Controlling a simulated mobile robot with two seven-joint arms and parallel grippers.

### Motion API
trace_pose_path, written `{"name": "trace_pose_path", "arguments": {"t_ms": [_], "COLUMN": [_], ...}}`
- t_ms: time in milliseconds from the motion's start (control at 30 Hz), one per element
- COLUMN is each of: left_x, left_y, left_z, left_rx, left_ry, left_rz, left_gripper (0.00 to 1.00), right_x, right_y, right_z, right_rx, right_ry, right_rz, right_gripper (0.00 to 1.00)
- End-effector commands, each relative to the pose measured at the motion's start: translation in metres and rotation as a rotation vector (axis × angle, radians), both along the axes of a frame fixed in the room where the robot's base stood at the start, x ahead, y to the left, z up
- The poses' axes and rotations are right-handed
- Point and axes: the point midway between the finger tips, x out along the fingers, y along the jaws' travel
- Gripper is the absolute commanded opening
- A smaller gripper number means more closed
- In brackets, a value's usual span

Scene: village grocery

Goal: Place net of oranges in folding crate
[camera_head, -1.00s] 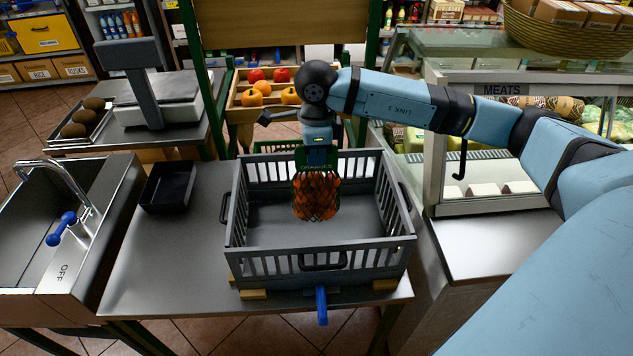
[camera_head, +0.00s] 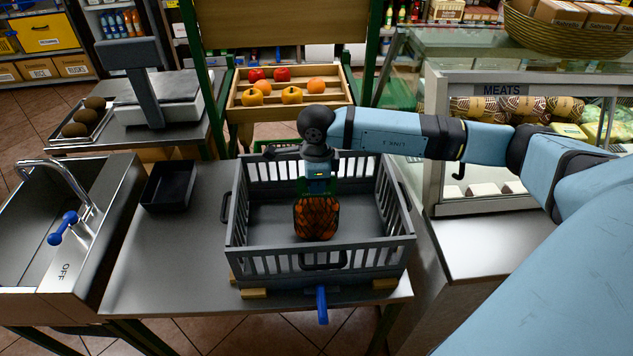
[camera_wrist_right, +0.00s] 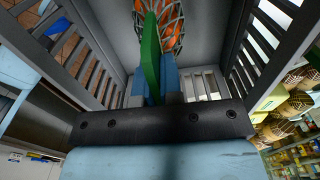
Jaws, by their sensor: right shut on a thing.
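The net of oranges (camera_head: 316,218) hangs upright below my right gripper (camera_head: 318,190), inside the walls of the grey folding crate (camera_head: 320,264). My right gripper is shut on the green top of the net and points down into the crate. In the right wrist view, the green tag (camera_wrist_right: 150,55) runs between the two blue fingers (camera_wrist_right: 157,85), with the orange net (camera_wrist_right: 172,22) beyond it. Whether the net's bottom touches the crate floor I cannot tell. My left gripper is not in view.
The crate stands on a metal table (camera_head: 165,255) with a small black tray (camera_head: 168,186) to its left. A sink (camera_head: 70,215) is further left. A meat counter (camera_head: 480,240) is on the right. A wooden fruit bin (camera_head: 330,96) stands behind.

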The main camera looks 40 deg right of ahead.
Motion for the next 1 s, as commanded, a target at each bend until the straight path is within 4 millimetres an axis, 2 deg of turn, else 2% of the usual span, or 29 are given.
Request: {"name": "trace_pose_path", "arguments": {"t_ms": [100, 133, 200, 233, 467, 633, 767, 1000], "left_x": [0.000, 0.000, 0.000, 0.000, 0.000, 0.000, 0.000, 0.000], "left_y": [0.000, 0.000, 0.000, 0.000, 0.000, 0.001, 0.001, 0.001], "left_z": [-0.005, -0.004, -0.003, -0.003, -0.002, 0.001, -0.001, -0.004], "left_rx": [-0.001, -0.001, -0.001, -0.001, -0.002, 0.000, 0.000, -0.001], "left_ry": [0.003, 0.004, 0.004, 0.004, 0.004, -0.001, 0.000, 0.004], "left_rz": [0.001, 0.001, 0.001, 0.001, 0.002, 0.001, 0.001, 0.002], "left_gripper": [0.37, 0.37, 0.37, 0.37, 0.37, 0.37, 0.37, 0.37], "right_x": [0.000, 0.000, 0.000, 0.000, 0.000, 0.001, 0.001, 0.001], "right_y": [0.000, 0.000, 0.000, 0.000, 0.000, 0.000, 0.000, 0.000], "right_z": [-0.004, -0.003, -0.003, -0.003, -0.002, 0.008, 0.032, 0.084], "right_rx": [0.000, 0.000, 0.000, 0.000, 0.000, 0.001, 0.000, 0.000], "right_ry": [-0.001, 0.000, 0.000, 0.000, 0.000, -0.003, -0.004, -0.004], "right_rz": [0.000, 0.000, 0.000, 0.000, 0.000, 0.000, 0.000, 0.001], "right_gripper": [0.00, 0.13, 0.29, 0.32, 0.32, 0.32, 0.32, 0.32]}}
